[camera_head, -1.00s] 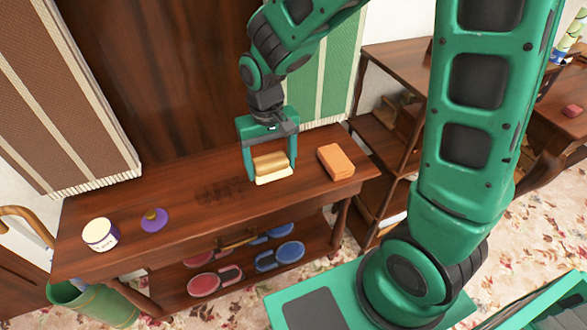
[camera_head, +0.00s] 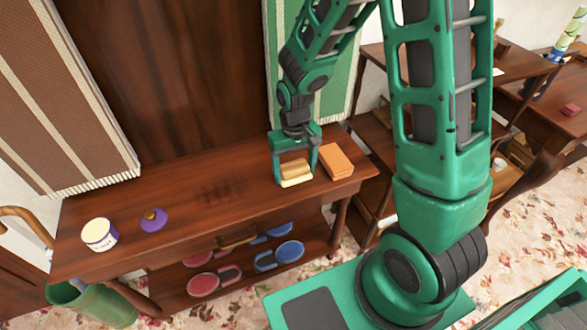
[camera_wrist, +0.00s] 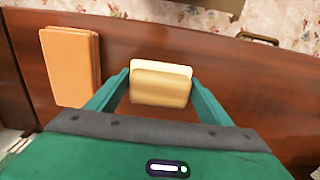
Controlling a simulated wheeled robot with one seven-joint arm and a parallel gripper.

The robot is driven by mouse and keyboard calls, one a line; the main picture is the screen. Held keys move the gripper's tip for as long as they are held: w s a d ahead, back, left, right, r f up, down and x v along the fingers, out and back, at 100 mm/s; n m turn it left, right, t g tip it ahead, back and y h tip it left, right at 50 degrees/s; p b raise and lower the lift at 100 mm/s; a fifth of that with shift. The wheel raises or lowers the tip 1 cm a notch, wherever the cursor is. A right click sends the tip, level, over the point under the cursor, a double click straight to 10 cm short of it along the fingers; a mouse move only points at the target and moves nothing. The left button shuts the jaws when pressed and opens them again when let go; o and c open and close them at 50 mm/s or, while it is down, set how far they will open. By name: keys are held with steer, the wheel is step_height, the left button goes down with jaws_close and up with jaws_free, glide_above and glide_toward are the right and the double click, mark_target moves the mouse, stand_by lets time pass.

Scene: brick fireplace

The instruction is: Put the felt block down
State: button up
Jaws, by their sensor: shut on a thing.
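The felt block (camera_head: 295,172), tan with a pale cream lower edge, is between the fingers of my green gripper (camera_head: 295,176). In the wrist view the felt block (camera_wrist: 160,83) spans the gap between the two fingertips of my gripper (camera_wrist: 160,85), which is shut on it. The block is over the wooden table (camera_head: 225,220), towards its right end. I cannot tell whether its underside touches the tabletop.
An orange box-shaped object (camera_head: 336,160) lies close to the right of my gripper. Red and blue paddles (camera_head: 202,284) lie on the lower shelf. The table's middle is clear.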

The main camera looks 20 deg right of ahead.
mark_target(295, 167)
steer(key=o, duration=1.2)
steer(key=shift+f, duration=0.1)
step_height(295, 167, up, 12)
steer(key=s+d+r+m, duration=0.3)
steer(key=s+d+r, duration=0.3)
steer(key=s+d, duration=0.55)
steer(key=s+d+r+m, duration=0.2)
steer(key=s+d, duration=0.4)
steer(key=s, duration=0.5)
steer(key=shift+s+m, duration=0.25)
steer(key=shift+m, duration=0.45)
